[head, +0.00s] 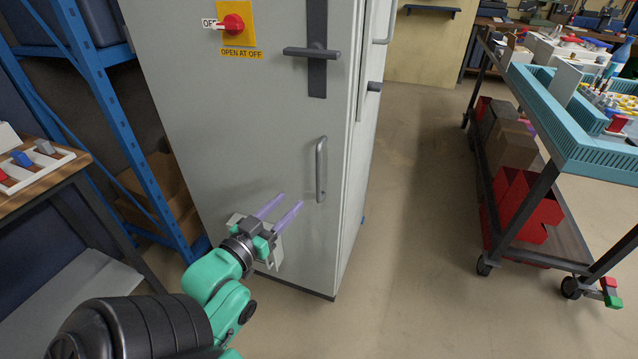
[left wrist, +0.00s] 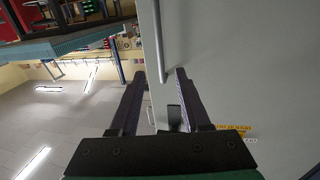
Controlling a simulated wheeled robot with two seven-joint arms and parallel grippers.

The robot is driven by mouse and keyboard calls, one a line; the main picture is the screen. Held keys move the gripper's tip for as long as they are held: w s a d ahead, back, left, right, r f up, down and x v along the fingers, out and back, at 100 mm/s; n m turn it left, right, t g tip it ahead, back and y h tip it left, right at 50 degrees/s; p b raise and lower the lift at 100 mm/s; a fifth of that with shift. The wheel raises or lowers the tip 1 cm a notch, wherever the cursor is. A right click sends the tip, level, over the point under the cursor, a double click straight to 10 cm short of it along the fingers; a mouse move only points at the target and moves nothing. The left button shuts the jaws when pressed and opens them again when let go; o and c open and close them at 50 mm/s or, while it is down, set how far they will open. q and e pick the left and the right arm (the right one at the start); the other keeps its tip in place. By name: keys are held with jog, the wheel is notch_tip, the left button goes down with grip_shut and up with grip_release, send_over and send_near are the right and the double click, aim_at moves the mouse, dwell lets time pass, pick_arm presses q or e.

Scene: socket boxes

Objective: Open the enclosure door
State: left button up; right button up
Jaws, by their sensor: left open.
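The grey enclosure door (head: 230,120) appears shut. It carries a vertical bar handle (head: 321,170) near its right edge, and a dark lever handle (head: 312,52) stands level above it. A red rotary switch (head: 233,23) sits on a yellow plate above an "OPEN AT OFF" label. My left gripper (head: 292,203) is open and empty, left of and slightly below the bar handle, apparently not touching it. In the left wrist view the bar handle (left wrist: 159,42) shows between the fingertips (left wrist: 160,72), and the dark lever (left wrist: 174,115) shows lower. My right gripper is not in view.
A blue shelf rack (head: 98,85) and a wooden bench (head: 35,185) stand on the left. A cart (head: 555,250) with a teal tray (head: 545,110) and red bins stands on the right. The floor (head: 425,200) between enclosure and cart is clear.

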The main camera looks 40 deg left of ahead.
aim_at(317, 174)
pick_arm(q)
jog(key=w, duration=0.4)
jog(key=w+a, duration=0.1)
jog(key=w, duration=0.4)
jog(key=w+a, duration=0.1)
jog(key=w, duration=0.3)
jog(key=shift+w, duration=0.35)
grip_shut()
dwell(0.5)
